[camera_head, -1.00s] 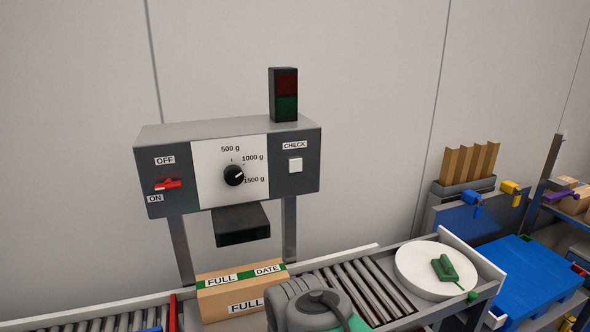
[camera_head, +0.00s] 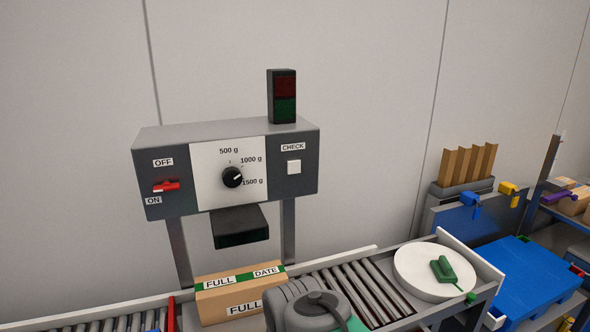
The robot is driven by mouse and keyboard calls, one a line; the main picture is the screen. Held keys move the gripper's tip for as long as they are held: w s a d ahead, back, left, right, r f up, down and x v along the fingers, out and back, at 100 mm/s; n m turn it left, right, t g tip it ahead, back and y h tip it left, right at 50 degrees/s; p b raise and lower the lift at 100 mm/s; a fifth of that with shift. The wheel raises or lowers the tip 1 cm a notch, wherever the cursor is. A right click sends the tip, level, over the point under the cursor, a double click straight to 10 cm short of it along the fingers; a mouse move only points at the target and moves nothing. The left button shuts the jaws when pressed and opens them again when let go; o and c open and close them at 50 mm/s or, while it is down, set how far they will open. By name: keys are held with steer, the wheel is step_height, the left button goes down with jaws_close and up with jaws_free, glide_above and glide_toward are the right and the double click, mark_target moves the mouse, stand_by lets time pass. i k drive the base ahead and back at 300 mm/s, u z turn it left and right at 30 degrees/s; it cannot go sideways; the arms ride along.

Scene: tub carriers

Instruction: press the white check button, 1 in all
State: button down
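The box also carries a red OFF/ON lever (camera_head: 166,186) and a black dial (camera_head: 232,177) with gram marks. A dark signal lamp (camera_head: 283,96) with red and green panels stands on top, neither panel brightly lit. Part of my own grey arm shows at the bottom middle, below the box. My gripper's fingertips are not visible.
A cardboard box (camera_head: 238,293) with FULL and DATE labels sits on the roller conveyor (camera_head: 360,284) under the control box. A white round plate (camera_head: 412,273) holds a green object (camera_head: 443,270). A blue pallet-like surface (camera_head: 525,277) lies at right.

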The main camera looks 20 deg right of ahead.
mark_target(293, 167)
steer(key=u, duration=3.05)
steer(key=k, duration=0.9)
steer(key=z, duration=0.5)
